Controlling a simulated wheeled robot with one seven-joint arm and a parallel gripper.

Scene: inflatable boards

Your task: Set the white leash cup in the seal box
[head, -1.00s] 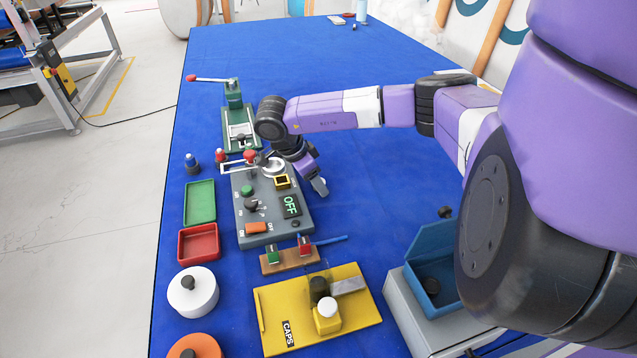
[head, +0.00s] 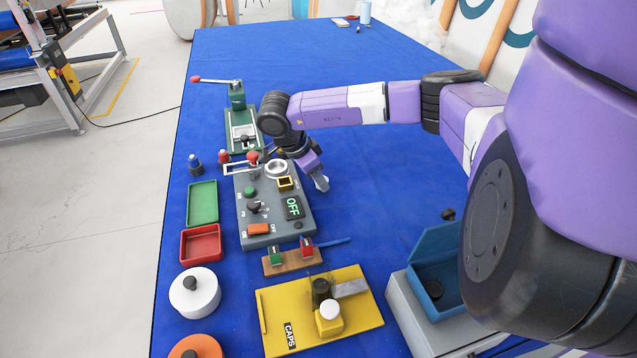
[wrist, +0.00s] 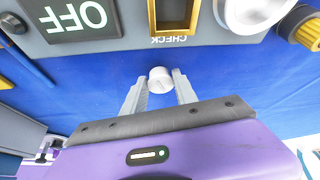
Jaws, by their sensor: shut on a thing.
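My gripper (wrist: 160,92) is shut on a small white cup (wrist: 160,80), which shows between its two grey fingertips in the wrist view. In the head view, my gripper (head: 321,184) is just right of the grey control panel (head: 276,235), over the blue table; the cup is too small to make out there. A blue box (head: 452,297) with its lid raised stands at the front right and has a dark round thing inside. No box carries a readable seal label, so I cannot tell for certain which is the seal box.
The panel shows OFF. A green tray (head: 202,203), a red tray (head: 184,245) and a white lidded pot (head: 184,300) line the left. A yellow CAPS board (head: 360,318) lies in front. A green lever press (head: 237,97) stands behind. The blue table's (head: 400,200) middle is clear.

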